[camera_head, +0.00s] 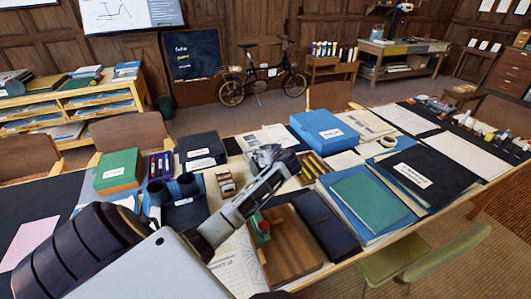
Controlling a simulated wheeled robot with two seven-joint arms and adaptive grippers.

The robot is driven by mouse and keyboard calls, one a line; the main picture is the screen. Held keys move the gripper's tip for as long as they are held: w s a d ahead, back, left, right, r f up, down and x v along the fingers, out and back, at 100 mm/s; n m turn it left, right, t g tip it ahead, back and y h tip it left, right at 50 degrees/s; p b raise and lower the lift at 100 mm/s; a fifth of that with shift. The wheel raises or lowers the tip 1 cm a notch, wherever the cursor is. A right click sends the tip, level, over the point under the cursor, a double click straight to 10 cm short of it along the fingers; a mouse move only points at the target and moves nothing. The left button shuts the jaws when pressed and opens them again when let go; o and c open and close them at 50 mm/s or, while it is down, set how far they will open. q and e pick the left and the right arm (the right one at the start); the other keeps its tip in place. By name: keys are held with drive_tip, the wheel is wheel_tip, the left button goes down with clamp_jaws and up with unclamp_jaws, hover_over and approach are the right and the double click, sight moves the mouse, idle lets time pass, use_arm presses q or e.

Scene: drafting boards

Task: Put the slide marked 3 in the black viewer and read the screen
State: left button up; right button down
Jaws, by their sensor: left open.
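My left arm reaches in from the lower left over the table. Its gripper (274,156) is open above the middle of the table, with nothing seen between its fingers. A black device with two round upright parts (188,184) sits left of the gripper on something blue; it may be the black viewer, but I cannot tell for sure. A small wooden rack with pale pieces (227,184) stands between that device and my gripper. No slide with a readable 3 and no viewer screen can be made out. My right gripper is not in view.
The long table is crowded. A green chair (440,255) stands at the front right.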

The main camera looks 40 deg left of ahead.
use_arm(q)
drive_tip(key=v, duration=1.1)
drive_tip(key=shift+r, duration=0.15)
idle(1.0)
